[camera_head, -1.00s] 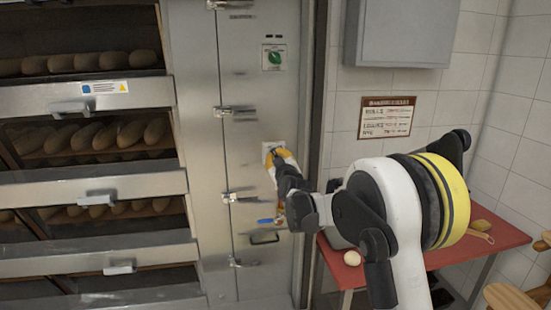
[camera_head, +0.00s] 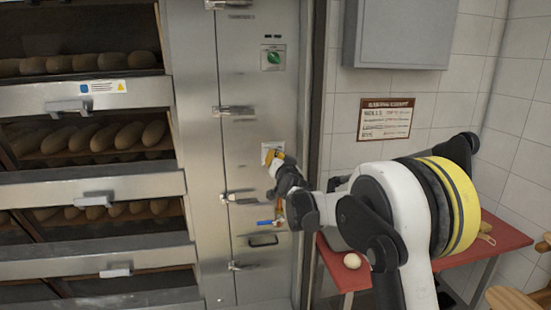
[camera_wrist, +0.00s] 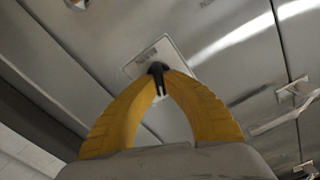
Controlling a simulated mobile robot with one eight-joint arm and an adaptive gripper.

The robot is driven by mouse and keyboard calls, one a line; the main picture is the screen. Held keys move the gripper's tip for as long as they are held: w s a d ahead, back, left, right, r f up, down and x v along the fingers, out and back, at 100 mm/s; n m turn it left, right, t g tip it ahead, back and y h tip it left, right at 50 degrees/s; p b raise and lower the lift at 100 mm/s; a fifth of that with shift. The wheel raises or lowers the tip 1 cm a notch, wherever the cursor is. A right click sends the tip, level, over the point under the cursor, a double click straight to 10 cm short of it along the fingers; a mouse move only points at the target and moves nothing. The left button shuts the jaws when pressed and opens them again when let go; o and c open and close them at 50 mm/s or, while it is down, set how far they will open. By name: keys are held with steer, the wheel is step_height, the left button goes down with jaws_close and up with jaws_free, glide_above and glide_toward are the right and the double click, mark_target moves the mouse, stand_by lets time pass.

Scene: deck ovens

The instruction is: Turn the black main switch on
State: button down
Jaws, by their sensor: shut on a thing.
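The black main switch (camera_wrist: 158,72) is a small dark handle on a pale square plate (camera_wrist: 176,62) on the steel oven panel. In the wrist view both yellow fingers of my gripper (camera_wrist: 160,80) close around the switch, with their tips touching its sides. In the head view my gripper (camera_head: 273,158) is at the pale plate (camera_head: 267,148), and its fingers hide the switch there.
A green-marked switch plate (camera_head: 273,58) is higher on the panel. A blue-handled valve (camera_head: 265,223) and a black pull handle (camera_head: 263,240) are below my gripper. Deck ovens with loaves (camera_head: 90,137) fill the left. A red table (camera_head: 490,262) stands at the right.

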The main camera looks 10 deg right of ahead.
steer(key=shift+d+m, duration=0.1)
steer(key=shift+m, duration=1.8)
steer(key=c, duration=1.5)
jaws_free()
steer(key=s, duration=1.2)
